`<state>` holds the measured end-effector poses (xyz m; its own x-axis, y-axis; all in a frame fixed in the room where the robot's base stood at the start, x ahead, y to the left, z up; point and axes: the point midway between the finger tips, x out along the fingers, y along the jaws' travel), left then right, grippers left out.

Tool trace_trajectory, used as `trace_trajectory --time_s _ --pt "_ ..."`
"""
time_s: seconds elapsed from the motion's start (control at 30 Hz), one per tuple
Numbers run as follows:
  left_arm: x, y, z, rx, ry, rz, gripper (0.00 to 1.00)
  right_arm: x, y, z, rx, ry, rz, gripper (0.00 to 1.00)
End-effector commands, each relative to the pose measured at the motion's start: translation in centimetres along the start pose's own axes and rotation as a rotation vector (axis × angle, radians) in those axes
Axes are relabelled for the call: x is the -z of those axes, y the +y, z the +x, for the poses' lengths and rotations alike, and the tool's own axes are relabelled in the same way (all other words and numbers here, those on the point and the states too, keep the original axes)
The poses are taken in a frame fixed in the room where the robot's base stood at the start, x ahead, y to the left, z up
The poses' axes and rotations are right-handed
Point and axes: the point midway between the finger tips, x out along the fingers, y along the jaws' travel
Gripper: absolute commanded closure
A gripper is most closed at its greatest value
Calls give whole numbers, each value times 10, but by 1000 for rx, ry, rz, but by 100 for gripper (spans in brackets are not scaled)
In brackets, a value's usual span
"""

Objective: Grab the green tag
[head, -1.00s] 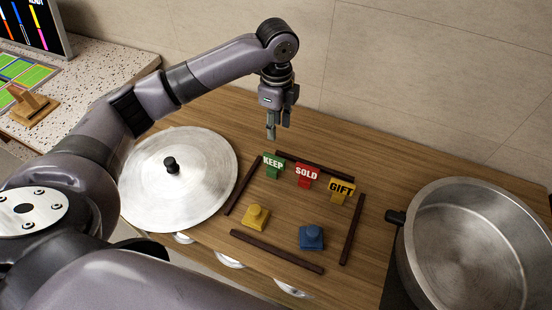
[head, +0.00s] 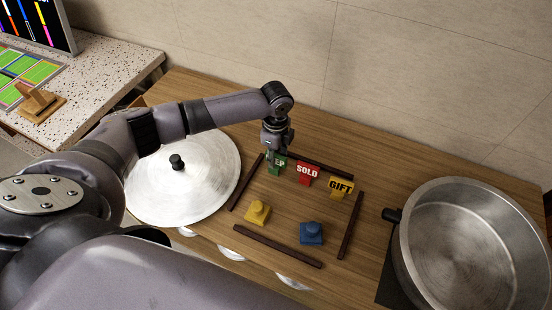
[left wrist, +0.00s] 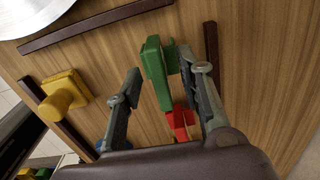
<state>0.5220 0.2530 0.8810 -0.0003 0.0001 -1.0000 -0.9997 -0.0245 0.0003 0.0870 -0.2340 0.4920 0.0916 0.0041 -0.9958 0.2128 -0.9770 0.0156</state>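The green tag (head: 279,166), lettered KEEP, stands on the wooden counter (head: 330,258) inside a frame of dark strips. In the head view my left gripper (head: 272,157) is down at it and hides part of its lettering. In the left wrist view the green tag (left wrist: 157,70) lies between the two spread fingers of my left gripper (left wrist: 164,72), closer to the right finger. The left finger stands clear of it. A red SOLD tag (head: 307,173) and a yellow GIFT tag (head: 340,187) stand to its right. My right gripper is not in view.
A yellow knobbed block (head: 258,213) and a blue one (head: 311,233) sit inside the dark strips (head: 278,246). A round metal lid (head: 190,190) lies to the left. A large steel pot (head: 465,240) stands at the right.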

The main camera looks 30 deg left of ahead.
Motion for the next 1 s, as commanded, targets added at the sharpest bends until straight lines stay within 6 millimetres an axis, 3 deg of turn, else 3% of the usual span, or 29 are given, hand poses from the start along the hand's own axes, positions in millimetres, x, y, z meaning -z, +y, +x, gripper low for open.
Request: trace_trajectory --time_s 0.2,0.73,1.0 --pt "0 0 1 1 0 1 65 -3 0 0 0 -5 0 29" --pt "0 0 0 0 0 1 100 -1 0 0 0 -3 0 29" --pt "0 0 0 0 0 1 100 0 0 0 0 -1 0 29"
